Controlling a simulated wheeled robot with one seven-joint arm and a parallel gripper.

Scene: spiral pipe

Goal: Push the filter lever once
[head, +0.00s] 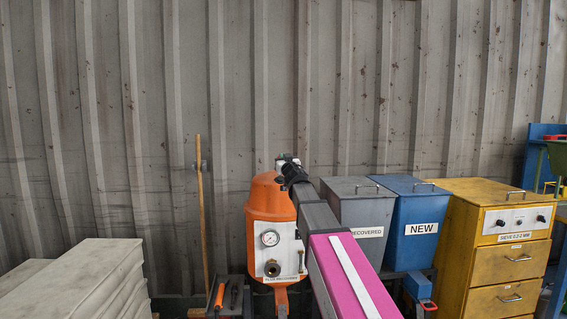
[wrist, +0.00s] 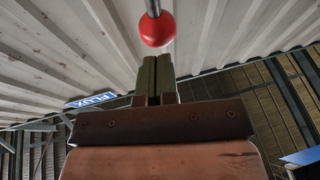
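The lever shows in the wrist view as a red ball knob (wrist: 157,29) on a thin metal rod that runs out of the top of the picture. My gripper (wrist: 155,62) points toward the knob, its two dark fingers side by side with nothing seen between them. The fingertips are just below the knob in the picture; I cannot tell if they touch it. In the head view my arm reaches out past the orange tank (head: 270,200), with its dark end above the tank's right side. The red knob and my fingertips cannot be made out there.
The tank carries a round gauge (head: 270,238). A grey bin (head: 358,205) marked RECOVERED and a blue bin (head: 420,205) marked NEW stand right of it. A yellow drawer cabinet (head: 500,262) is further right. Pale stacked slabs (head: 85,280) and a wooden pole (head: 201,220) are left.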

